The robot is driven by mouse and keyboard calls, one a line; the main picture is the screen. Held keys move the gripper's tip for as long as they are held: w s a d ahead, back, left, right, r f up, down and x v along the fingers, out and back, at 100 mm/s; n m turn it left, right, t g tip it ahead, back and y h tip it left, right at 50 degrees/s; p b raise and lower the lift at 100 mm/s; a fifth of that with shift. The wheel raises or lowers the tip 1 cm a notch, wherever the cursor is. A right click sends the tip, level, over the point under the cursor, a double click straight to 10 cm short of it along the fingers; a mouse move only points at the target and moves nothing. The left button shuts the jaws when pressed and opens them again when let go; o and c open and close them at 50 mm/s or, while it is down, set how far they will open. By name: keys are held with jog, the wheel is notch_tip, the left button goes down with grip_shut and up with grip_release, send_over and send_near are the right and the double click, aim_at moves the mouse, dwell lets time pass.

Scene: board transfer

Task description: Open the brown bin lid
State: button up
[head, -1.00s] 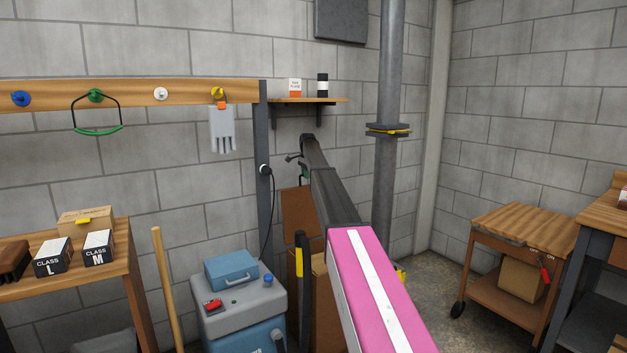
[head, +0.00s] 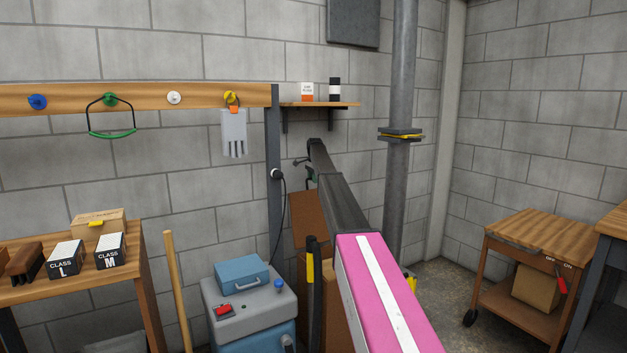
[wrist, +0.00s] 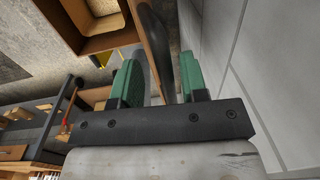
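The brown bin (wrist: 112,42) shows in the wrist view with its top uncovered and its inside in sight. In the head view the bin is mostly hidden behind my pink arm. Its brown lid (head: 308,219) stands raised and steeply tilted against the grey wall. In the wrist view the lid (wrist: 153,42) is seen nearly edge-on, with a dark rounded piece beside it. My gripper (head: 309,168) is at the lid's upper edge. Its green fingers (wrist: 160,88) are spread apart with the lid's edge and the dark piece between them. I see no firm grip.
A grey-blue machine (head: 250,308) with a blue case (head: 242,272) stands left of the bin. A black post with a yellow band (head: 313,285) stands close in front. A vertical pipe (head: 402,180) rises at the right. A wooden cart (head: 540,235) stands farther right, with open floor before it.

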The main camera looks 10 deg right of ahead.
jog(key=shift+r, duration=0.1)
notch_tip(320, 180, up, 11)
jog(key=shift+s+d+f, duration=0.15)
jog(key=shift+s+f, duration=0.05)
jog(key=shift+s, duration=0.15)
dwell(0.3)
